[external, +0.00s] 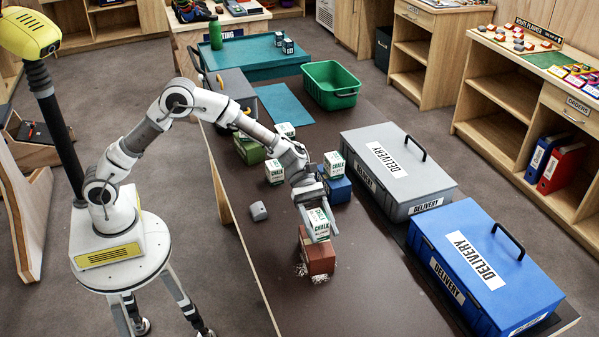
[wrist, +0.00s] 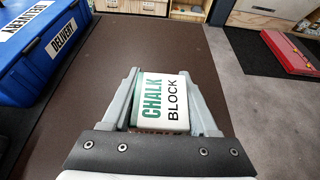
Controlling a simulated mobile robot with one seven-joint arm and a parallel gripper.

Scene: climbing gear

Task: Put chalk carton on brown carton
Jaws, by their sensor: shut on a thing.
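A white and green chalk carton (external: 319,226) is held between the fingers of my gripper (external: 317,215). In the wrist view the chalk carton (wrist: 163,100) fills the space between both fingers, with its lettered face toward the camera. The brown carton (external: 320,260) stands on the dark table, directly below the held carton. The chalk carton looks slightly tilted and overlaps the brown carton's top; I cannot tell if they touch. The brown carton is mostly or fully hidden in the wrist view.
Another chalk carton (external: 334,164) sits on a blue carton (external: 338,190). More chalk cartons stand near a green carton (external: 249,150). A grey delivery box (external: 420,195) and a blue delivery box (external: 500,265) line the right side. White chalk marks surround the brown carton's base. The table's near end is clear.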

